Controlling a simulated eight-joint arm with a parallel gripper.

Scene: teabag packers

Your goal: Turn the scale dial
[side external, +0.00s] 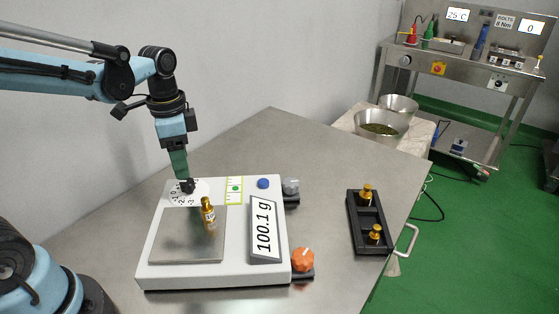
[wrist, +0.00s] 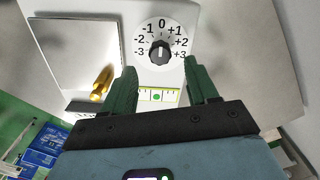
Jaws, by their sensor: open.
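The scale (side external: 160,275) is white with a steel pan (side external: 180,245), and its display (side external: 264,229) reads 100.1 g. Its dial at the far left corner has a black knob (wrist: 160,51) on a white disc marked -3 to +3, with 0 at the top in the wrist view. My gripper (side external: 184,177) points down at the dial in the side view. In the wrist view, its green fingers (wrist: 160,73) are open and empty, spread wider than the knob. The knob lies just beyond the fingertips; contact cannot be told.
The scale also has a green level (side external: 235,188), a blue button (side external: 263,183), and orange (side external: 303,260) and grey (side external: 291,187) side knobs. A black holder (side external: 369,222) with brass weights stands right.

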